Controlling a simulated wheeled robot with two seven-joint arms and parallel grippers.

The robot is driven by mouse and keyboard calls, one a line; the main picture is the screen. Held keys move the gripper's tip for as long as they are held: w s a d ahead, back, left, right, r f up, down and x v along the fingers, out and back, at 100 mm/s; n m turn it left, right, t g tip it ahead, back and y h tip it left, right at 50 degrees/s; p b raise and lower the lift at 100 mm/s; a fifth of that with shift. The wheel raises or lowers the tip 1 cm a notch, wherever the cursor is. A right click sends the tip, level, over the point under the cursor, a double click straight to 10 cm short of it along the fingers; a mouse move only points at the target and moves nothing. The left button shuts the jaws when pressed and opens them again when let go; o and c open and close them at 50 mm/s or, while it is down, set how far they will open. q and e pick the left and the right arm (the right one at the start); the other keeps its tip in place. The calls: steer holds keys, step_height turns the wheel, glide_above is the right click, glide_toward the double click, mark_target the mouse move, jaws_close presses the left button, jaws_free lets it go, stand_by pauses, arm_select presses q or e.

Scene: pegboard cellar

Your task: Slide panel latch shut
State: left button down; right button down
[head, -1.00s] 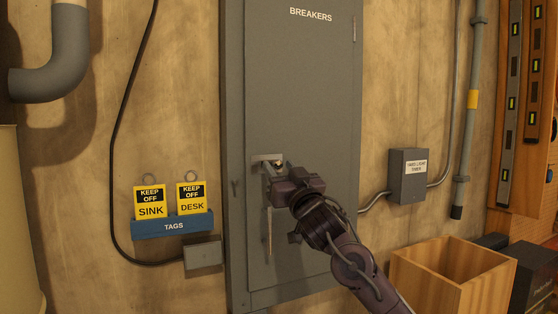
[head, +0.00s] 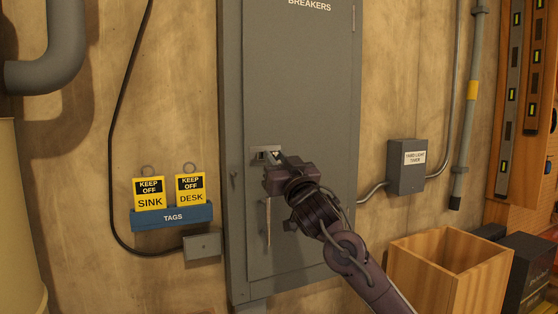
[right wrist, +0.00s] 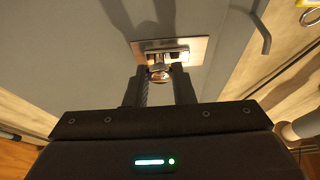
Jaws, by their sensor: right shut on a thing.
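The grey breaker panel (head: 300,95) is upright on the wall, its door flush in the frame. The small metal latch plate (head: 257,154) is on the door's left side, partly covered by my right gripper (head: 274,157). In the right wrist view the latch plate (right wrist: 200,46) lies just beyond my right gripper (right wrist: 160,82). Its fingers are shut on the round latch knob (right wrist: 159,72), one on each side. How far the latch has slid is hard to tell. My left gripper is not in view.
Left are yellow tags on a blue tag holder (head: 172,224) and a grey box (head: 202,246). Right are a timer box (head: 406,173) with conduit and an open wooden crate (head: 415,268). The wall between is bare.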

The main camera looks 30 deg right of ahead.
mark_target(258, 152)
steer(key=a, duration=0.3)
steer(key=c, duration=1.7)
jaws_free()
steer(key=shift+f, duration=0.1)
steer(key=o, duration=0.5)
steer(key=shift+w+a, duration=0.1)
steer(key=shift+a, duration=0.1)
steer(key=shift+c, duration=0.2)
steer(key=shift+d, duration=0.1)
